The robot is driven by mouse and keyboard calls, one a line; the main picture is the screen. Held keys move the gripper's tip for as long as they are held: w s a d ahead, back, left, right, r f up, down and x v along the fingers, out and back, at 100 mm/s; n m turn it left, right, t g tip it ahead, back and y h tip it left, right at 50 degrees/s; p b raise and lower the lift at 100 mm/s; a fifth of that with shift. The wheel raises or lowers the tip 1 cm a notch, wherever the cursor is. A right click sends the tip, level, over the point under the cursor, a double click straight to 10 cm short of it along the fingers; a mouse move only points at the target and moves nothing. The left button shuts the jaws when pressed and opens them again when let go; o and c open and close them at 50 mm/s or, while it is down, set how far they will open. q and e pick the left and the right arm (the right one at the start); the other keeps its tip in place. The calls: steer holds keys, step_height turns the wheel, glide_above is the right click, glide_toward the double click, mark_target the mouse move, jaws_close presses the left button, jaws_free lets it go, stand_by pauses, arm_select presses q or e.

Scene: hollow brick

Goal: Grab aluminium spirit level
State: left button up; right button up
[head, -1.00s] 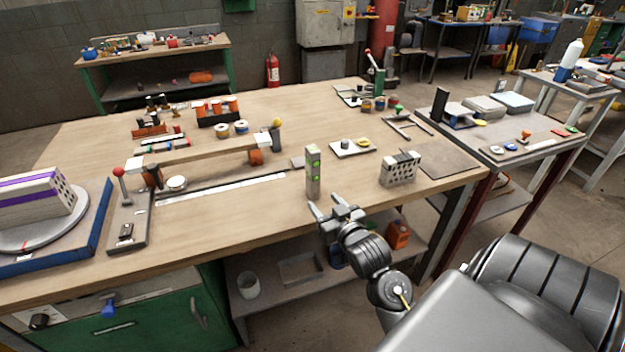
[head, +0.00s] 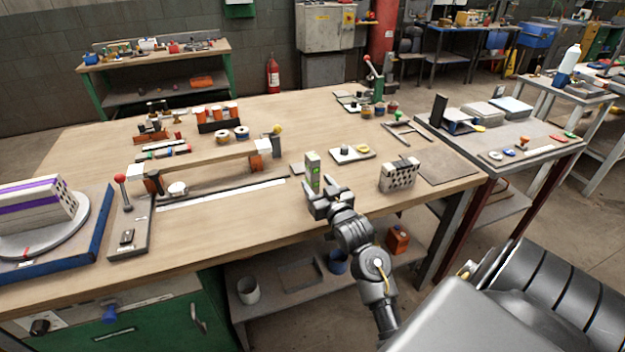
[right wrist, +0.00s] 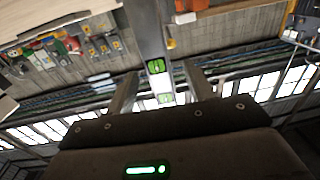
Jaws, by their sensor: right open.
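The aluminium spirit level (head: 312,168) stands upright near the front edge of the workbench, a pale bar with green vials. My right gripper (head: 320,194) is open at its lower part, hiding some of that end. In the right wrist view the level (right wrist: 152,45) rises between my two spread fingers (right wrist: 160,90), with two green vials showing. I see gaps beside it there, and the fingers are not closed on it. My left gripper is not in view.
A perforated hollow brick (head: 398,175) stands to the right of the level. A small plate with parts (head: 351,153) lies behind it. A long fixture with a white strip (head: 222,194) lies to the left. The bench front between is clear.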

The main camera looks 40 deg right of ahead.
mark_target(316, 176)
steer(key=x, duration=0.4)
steer(key=shift+r, duration=0.25)
steer(key=shift+w+p, duration=0.15)
steer(key=shift+p, duration=0.15)
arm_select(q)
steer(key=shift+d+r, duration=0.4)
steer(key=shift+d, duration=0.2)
arm_select(e)
steer(key=shift+c, duration=0.4)
jaws_close()
steer(key=shift+r, duration=0.65)
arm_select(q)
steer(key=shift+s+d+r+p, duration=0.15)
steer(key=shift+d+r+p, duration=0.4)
arm_select(e)
steer(key=s+a+r, duration=0.1)
steer(key=s+r, duration=1)
steer(key=s, duration=0.3)
steer(key=shift+a+r, duration=0.15)
steer(key=shift+r, duration=0.25)
